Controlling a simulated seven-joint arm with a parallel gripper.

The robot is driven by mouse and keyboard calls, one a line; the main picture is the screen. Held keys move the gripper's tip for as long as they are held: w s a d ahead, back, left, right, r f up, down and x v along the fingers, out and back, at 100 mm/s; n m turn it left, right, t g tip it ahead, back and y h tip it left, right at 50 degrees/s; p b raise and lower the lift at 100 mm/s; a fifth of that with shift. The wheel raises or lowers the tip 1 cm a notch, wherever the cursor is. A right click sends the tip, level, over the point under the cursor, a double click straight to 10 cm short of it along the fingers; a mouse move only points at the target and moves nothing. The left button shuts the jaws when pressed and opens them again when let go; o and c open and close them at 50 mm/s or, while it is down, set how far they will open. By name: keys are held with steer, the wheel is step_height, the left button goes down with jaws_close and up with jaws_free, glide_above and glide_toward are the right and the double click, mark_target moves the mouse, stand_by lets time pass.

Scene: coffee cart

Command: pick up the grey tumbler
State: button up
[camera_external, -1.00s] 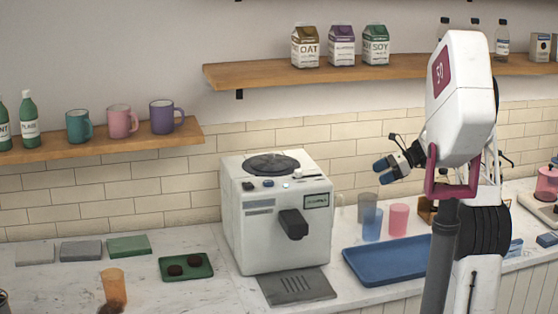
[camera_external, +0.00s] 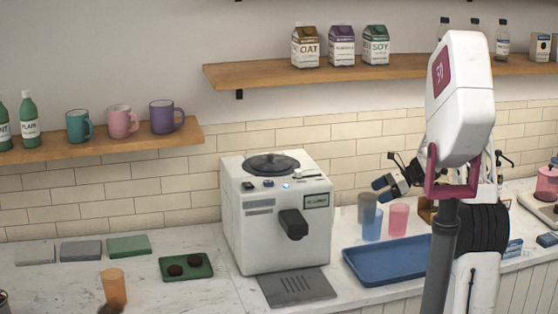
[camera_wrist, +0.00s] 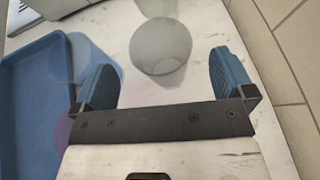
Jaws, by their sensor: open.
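The grey tumbler (camera_external: 366,206) stands upright on the counter right of the coffee machine, at the back of a small group of tumblers. In the wrist view the grey tumbler (camera_wrist: 160,47) shows ahead of the jaws, between the lines of the two fingers. My gripper (camera_external: 381,189) is open and empty, above and a little right of the tumbler in the external view. Its blue finger pads also show in the wrist view (camera_wrist: 165,80), spread apart. I cannot tell the exact height gap.
A blue tumbler (camera_external: 372,225) stands just in front of the grey one, and a pink tumbler (camera_external: 398,220) to its right. A blue tray (camera_external: 385,263) lies in front. The white coffee machine (camera_external: 262,228) stands left, the tiled wall (camera_external: 345,150) behind.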

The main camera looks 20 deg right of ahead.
mark_target(356, 200)
steer(key=shift+x, duration=2.5)
steer(key=c, duration=1.3)
steer(key=shift+r, duration=0.1)
steer(key=shift+r, duration=4.95)
